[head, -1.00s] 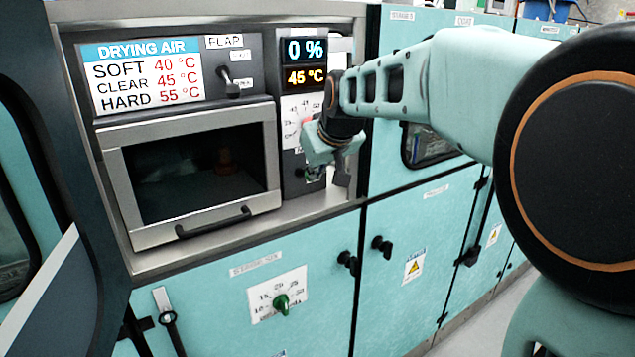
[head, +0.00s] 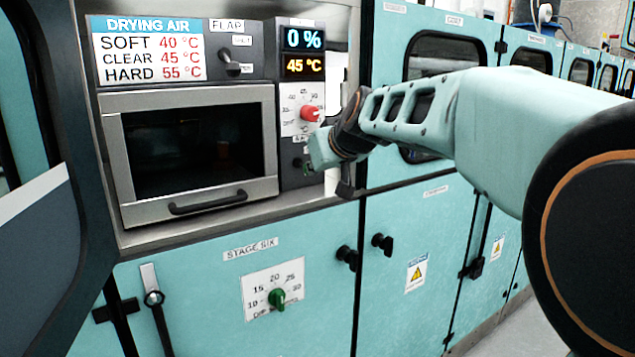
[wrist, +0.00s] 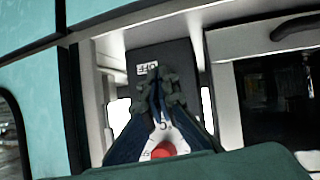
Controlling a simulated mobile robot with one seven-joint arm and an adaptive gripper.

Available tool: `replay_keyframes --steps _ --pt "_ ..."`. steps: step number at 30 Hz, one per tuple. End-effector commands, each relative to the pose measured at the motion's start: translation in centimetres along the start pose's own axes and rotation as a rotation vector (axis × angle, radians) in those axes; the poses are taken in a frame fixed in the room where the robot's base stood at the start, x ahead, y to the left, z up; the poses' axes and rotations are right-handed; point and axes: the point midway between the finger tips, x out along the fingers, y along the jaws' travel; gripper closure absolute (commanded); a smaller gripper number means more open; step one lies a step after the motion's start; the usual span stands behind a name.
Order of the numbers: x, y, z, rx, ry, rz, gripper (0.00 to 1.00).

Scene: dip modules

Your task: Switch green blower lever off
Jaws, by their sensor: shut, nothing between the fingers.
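My gripper (head: 304,163) is in front of the lower part of the narrow dark control panel (head: 291,180), right of the oven-like door, below the red dial knob (head: 311,113). In the wrist view the dark fingers (wrist: 160,82) are together and empty, close to the panel beside an OFF label (wrist: 148,68). The red knob also shows at the bottom of the wrist view (wrist: 163,150). I cannot make out the green blower lever clearly; the fingers and wrist cover that part of the panel. The display (head: 304,39) above reads 0 %.
A second display (head: 305,66) reads 45 °C. A black flap lever (head: 229,63) is at the upper left. The glass door (head: 190,150) with its handle is left of the panel. A green dial knob (head: 277,298) is on the lower cabinet door.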

Motion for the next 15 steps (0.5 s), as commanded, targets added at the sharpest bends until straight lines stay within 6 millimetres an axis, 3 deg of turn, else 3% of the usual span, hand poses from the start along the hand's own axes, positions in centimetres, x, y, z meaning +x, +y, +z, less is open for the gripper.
replay_keyframes --steps 15 --pt "1.21 -0.02 1.41 0.024 0.131 0.001 1.00"
